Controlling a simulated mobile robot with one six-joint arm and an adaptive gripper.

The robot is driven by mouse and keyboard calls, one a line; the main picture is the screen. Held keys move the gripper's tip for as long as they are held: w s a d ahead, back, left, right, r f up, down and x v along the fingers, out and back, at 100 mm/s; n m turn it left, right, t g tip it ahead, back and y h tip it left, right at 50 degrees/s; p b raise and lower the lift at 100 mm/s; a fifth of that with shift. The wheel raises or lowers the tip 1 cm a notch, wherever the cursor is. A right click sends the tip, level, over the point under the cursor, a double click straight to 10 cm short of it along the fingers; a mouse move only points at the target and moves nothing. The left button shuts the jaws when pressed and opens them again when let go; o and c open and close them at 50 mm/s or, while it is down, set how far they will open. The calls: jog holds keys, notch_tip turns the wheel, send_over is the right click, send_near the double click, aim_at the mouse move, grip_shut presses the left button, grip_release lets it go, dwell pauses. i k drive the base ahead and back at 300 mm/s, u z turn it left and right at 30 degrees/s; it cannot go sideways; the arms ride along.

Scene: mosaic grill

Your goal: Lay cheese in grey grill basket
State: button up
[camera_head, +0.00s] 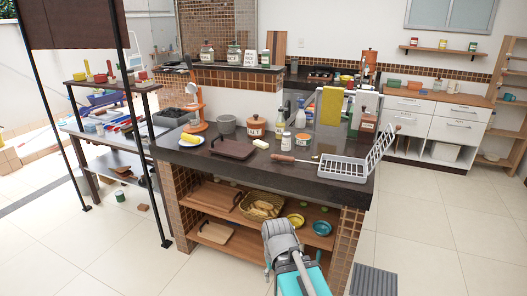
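The grey grill basket (342,168) lies near the right front of the dark counter. The basket appears empty. A small cream block (261,144), which looks like the cheese, lies on the counter left of the basket, apart from it. A yellow piece (190,139) lies on a white plate farther left; I cannot tell what it is. My grey and teal arm shows at the bottom centre, in front of the counter. Its gripper fingers cannot be made out.
A brown tray (232,149) lies left of the cream block. A yellow cloth or board (332,106) stands upright behind the basket. Shelves below hold a bread basket (262,206) and bowls.

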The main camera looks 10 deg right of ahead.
aim_at(343, 170)
jog(key=k, duration=0.1)
jog(key=u, duration=0.95)
jog(key=i, duration=1.55)
jog(key=z, duration=0.85)
